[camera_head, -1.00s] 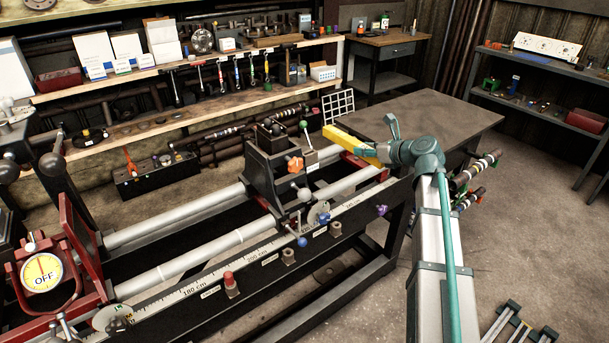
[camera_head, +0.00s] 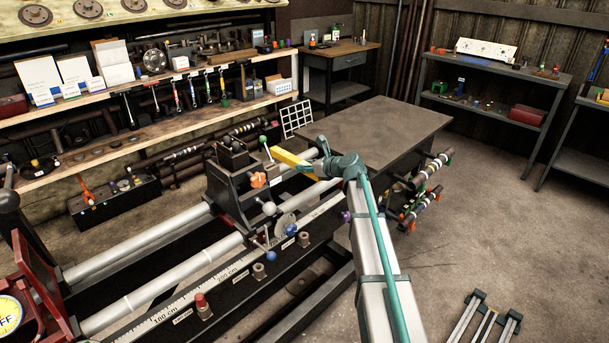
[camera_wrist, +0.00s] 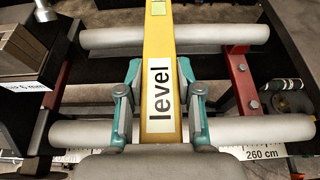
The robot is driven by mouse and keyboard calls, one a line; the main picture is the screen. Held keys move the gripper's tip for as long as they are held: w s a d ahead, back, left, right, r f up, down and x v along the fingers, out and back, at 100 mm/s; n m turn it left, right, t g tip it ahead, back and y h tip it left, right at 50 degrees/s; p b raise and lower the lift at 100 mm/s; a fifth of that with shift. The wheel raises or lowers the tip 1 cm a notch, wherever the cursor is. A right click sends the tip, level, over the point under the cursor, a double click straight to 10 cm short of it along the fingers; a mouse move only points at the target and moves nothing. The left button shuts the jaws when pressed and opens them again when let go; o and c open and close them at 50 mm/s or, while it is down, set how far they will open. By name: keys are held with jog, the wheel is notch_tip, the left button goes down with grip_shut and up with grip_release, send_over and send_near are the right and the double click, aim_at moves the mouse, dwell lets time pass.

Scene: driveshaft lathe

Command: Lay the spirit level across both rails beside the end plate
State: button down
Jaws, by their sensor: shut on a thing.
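The yellow spirit level (camera_head: 290,160) is held by my gripper (camera_head: 322,168) over the far end of the lathe bed. In the wrist view my gripper (camera_wrist: 160,100) is shut around the level (camera_wrist: 157,60), with one finger on each side of its "level" label. The level extends over the rear rail (camera_wrist: 110,38) and the front rail (camera_wrist: 80,132), roughly square to them. I cannot tell whether it touches the rails. The red end plate (camera_wrist: 240,82) stands to its right, with a gap between. The rails (camera_head: 180,262) also show in the head view.
The dark carriage block (camera_head: 235,185) with knobs and levers stands on the rails left of the level. In the wrist view, a dark block (camera_wrist: 25,50) is close on the left. A bare table (camera_head: 375,130) stands behind the bed end. The floor at right is mostly clear.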

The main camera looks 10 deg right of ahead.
jog(key=shift+w+f, duration=0.55)
jog(key=shift+w+a+f, duration=0.1)
jog(key=shift+w+f, duration=0.05)
jog(key=shift+f, duration=1.6)
jog(key=shift+f, duration=0.15)
jog(key=c, duration=0.8)
grip_release()
jog(key=shift+o, duration=0.2)
jog(key=shift+r, duration=0.2)
jog(key=v, duration=1.2)
jog(key=shift+f, duration=0.1)
